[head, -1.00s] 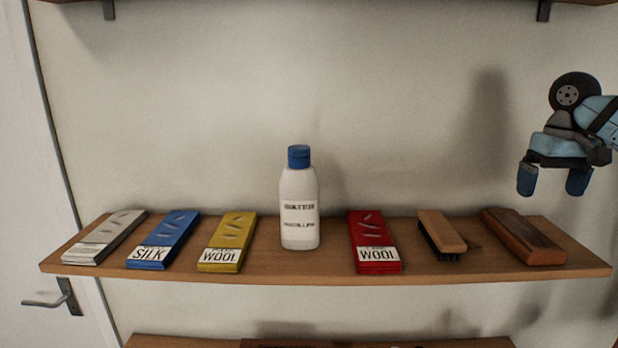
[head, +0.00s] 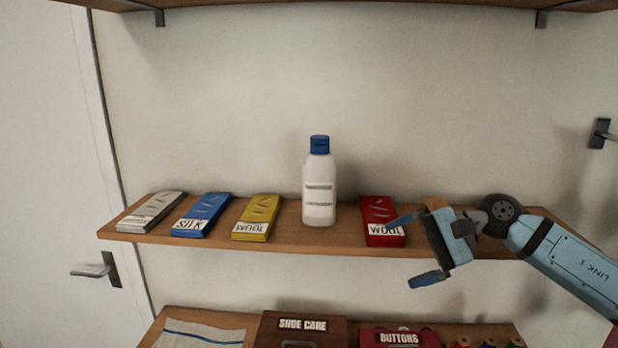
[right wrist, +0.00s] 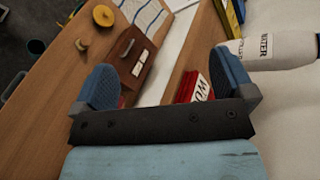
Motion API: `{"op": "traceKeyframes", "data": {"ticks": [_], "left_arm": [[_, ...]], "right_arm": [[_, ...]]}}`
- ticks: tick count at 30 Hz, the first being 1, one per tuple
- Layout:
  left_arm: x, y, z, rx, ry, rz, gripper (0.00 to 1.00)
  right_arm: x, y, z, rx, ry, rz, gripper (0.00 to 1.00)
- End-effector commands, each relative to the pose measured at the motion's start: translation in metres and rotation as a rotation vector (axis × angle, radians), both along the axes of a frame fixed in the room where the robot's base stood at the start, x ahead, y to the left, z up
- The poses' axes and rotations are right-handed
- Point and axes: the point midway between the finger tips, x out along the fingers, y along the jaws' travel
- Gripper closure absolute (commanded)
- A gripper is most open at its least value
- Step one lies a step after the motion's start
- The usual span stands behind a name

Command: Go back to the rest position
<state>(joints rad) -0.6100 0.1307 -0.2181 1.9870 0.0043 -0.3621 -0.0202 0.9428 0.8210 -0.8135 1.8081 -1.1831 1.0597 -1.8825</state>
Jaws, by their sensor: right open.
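My right gripper (head: 416,250) is open and empty in front of the right part of the middle shelf (head: 290,238). Its upper finger overlaps the edge of the red wool packet (head: 374,210) in the head view; I cannot tell whether they touch. In the right wrist view both blue fingers (right wrist: 162,85) are spread wide with nothing between them. The red packet (right wrist: 188,88) shows beyond them. The brush and the wooden block on the right of the shelf are mostly hidden by my right arm. My left gripper is not in view.
A white water bottle (head: 319,185) stands upright on the shelf, left of the red packet. Yellow (head: 257,215), blue (head: 203,214) and grey (head: 152,211) packets lie further left. Below are a shoe care box (head: 302,330) and a buttons box (head: 400,338). A door (head: 50,180) is at left.

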Motion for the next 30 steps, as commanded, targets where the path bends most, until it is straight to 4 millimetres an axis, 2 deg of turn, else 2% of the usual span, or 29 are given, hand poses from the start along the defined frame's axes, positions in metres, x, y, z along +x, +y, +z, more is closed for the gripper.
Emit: {"op": "traceKeyframes", "data": {"ticks": [1,3,6,8,11,14,17,20,21,23,24,27,30], "left_arm": [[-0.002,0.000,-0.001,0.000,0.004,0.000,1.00],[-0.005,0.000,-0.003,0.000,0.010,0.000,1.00],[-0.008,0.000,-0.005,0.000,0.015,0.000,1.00],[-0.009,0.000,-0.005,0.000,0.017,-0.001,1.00],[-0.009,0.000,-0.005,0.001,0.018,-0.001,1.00],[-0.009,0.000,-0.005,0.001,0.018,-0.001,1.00],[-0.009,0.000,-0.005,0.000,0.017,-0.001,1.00],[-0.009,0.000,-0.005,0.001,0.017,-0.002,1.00],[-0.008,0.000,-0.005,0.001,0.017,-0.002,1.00],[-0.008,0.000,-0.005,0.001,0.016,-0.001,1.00],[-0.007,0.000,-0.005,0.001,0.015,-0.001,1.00],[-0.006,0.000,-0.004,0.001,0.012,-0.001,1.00],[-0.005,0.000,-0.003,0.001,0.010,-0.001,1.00]], "right_arm": [[-0.011,0.026,-0.004,0.155,0.106,-0.045,0.00],[-0.022,0.051,0.000,0.369,0.274,-0.123,0.00],[-0.031,0.069,0.007,0.671,0.548,-0.237,0.00],[-0.034,0.072,0.009,0.849,0.729,-0.305,0.00],[-0.036,0.063,0.004,1.139,1.052,-0.420,0.00],[-0.037,0.043,-0.016,1.430,1.387,-0.536,0.00],[-0.043,0.016,-0.050,1.722,1.718,-0.655,0.00],[-0.061,-0.012,-0.097,2.029,2.033,-0.780,0.00],[-0.072,-0.022,-0.118,-2.135,-2.129,0.823,0.00],[-0.093,-0.037,-0.151,-1.966,-1.924,0.764,0.00],[-0.110,-0.045,-0.172,-1.864,-1.788,0.726,0.00],[-0.153,-0.059,-0.216,-1.661,-1.493,0.653,0.00],[-0.190,-0.066,-0.244,-1.529,-1.279,0.605,0.00]]}}
